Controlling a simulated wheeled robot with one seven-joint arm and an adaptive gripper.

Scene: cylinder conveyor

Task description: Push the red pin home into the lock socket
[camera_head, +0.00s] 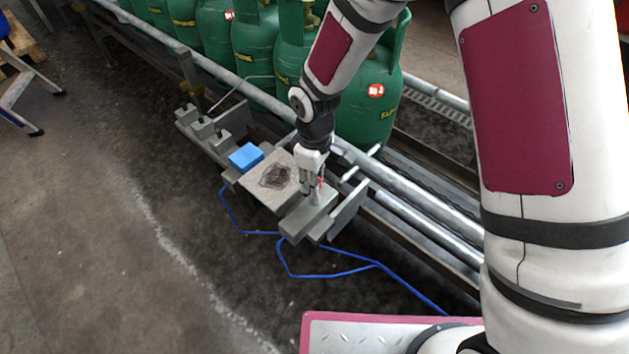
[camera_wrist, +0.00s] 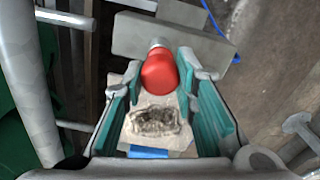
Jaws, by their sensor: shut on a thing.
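The red pin (camera_wrist: 160,72) has a rounded red head and sits between the fingertips of my gripper (camera_wrist: 161,62) in the wrist view. My gripper is shut on it. A short metal end shows just past the red head, in front of a grey block (camera_wrist: 200,45). In the head view my gripper (camera_head: 313,186) points down over the near end of this grey metal block (camera_head: 301,222), and a sliver of the red pin (camera_head: 321,186) shows beside the fingers. I cannot make out the lock socket's opening or how deep the pin sits.
A plate with a dark scorched patch (camera_head: 256,190) and a blue block (camera_head: 245,156) lie beside the grey block. Green gas cylinders (camera_head: 255,50) stand on the conveyor behind, with metal rails (camera_head: 420,210) close by. A blue cable (camera_head: 330,274) lies on the floor, which is open at left.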

